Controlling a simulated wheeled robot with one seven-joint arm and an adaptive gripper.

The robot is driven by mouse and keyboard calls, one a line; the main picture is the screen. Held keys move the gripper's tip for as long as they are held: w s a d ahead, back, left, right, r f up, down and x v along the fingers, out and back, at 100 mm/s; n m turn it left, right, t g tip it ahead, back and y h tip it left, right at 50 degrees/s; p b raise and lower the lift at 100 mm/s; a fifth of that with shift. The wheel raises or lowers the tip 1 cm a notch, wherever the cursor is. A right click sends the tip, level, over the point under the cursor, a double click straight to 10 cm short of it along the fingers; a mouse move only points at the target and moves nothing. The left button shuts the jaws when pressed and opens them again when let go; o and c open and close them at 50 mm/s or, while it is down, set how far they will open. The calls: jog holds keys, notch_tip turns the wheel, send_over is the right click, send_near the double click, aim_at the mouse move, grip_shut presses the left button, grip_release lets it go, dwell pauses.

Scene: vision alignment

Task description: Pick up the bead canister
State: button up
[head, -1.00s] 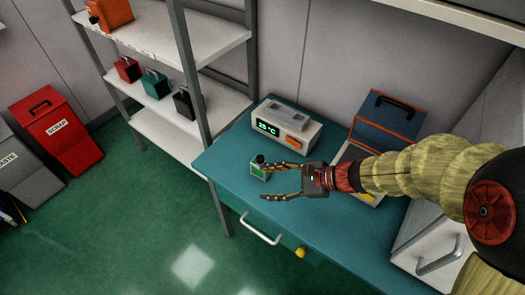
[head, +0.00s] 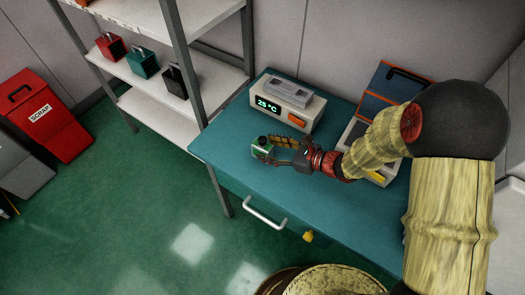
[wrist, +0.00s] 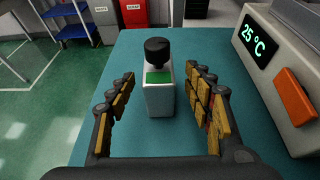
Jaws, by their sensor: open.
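The bead canister looks to be the small white block with a green top and a black knob (wrist: 159,92). It stands upright on the teal table (wrist: 130,55). It also shows in the head view (head: 262,150) near the table's left front part. My gripper (wrist: 160,103) is open, with its yellow-padded fingers on either side of the canister. In the wrist view there is a gap on both sides, and the canister stands at the fingertips. In the head view my gripper (head: 264,151) partly covers the canister.
A white heater-like box reading 25 °C (head: 285,103) stands behind and right of the canister. A blue and orange case (head: 396,88) is at the back right. A shelf (head: 150,75) holds small red, teal and black boxes. A drawer handle (head: 264,218) juts from the table front.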

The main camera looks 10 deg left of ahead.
aim_at(252, 144)
jog(key=x, duration=0.2)
jog(key=b+x, duration=0.1)
jog(key=x, duration=0.2)
jog(key=b+x, duration=0.1)
jog(key=x, duration=0.1)
jog(key=shift+a+r, duration=0.25)
jog(key=shift+a, duration=0.05)
jog(key=shift+c, duration=0.4)
grip_shut()
